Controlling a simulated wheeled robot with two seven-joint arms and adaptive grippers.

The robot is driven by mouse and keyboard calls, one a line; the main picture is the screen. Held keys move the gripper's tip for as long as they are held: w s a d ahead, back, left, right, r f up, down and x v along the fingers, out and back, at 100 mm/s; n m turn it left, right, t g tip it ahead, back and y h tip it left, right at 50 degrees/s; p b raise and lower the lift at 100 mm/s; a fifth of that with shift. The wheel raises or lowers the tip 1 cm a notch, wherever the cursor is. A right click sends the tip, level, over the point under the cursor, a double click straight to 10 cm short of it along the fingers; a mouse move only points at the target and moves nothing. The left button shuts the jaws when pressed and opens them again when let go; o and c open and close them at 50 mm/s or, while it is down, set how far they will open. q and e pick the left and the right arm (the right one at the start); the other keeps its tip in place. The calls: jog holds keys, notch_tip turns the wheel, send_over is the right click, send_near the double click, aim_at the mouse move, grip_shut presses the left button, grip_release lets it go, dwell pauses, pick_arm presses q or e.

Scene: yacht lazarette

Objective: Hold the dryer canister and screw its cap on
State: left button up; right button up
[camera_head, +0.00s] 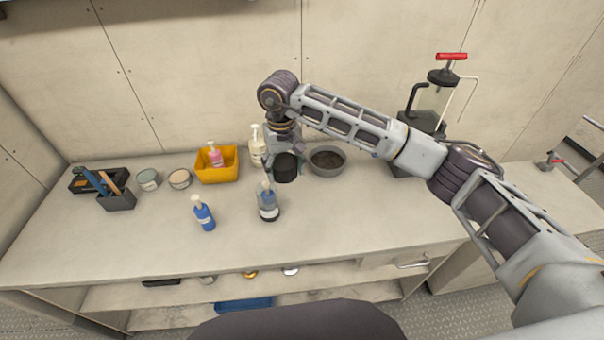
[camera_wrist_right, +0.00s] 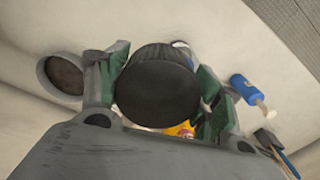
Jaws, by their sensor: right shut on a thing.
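My right gripper (camera_head: 285,158) is shut on a round black cap (camera_head: 286,168). It holds the cap at the middle of the bench, with the fingers on both sides of it. In the right wrist view the cap (camera_wrist_right: 157,88) sits between the green finger pads of the right gripper (camera_wrist_right: 158,85). A clear canister with blue contents and a dark base (camera_head: 268,205), which looks like the dryer canister, stands upright on the bench just in front of the cap, apart from it. My left gripper is not in view.
A grey bowl (camera_head: 327,161) stands right of the cap. Two tins and a pen holder (camera_head: 117,199) are farther left. The front right of the worktop (camera_head: 370,215) is clear.

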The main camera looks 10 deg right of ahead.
aim_at(265, 184)
jog(key=a, duration=0.2)
jog(key=a+m, duration=0.1)
jog(key=a, duration=0.1)
jog(key=w+a+m, duration=0.1)
jog(key=a, duration=0.1)
jog(key=shift+a+r+p, duration=0.25)
jog(key=shift+a+p, duration=0.05)
jog(key=shift+a, duration=0.05)
jog(key=shift+s+d+m, duration=0.3)
jog(key=shift+s+m, duration=0.05)
jog(key=shift+m, duration=0.05)
dwell(0.4)
dwell(0.3)
jog(key=shift+f+b, duration=0.75)
jog(key=shift+f, duration=2)
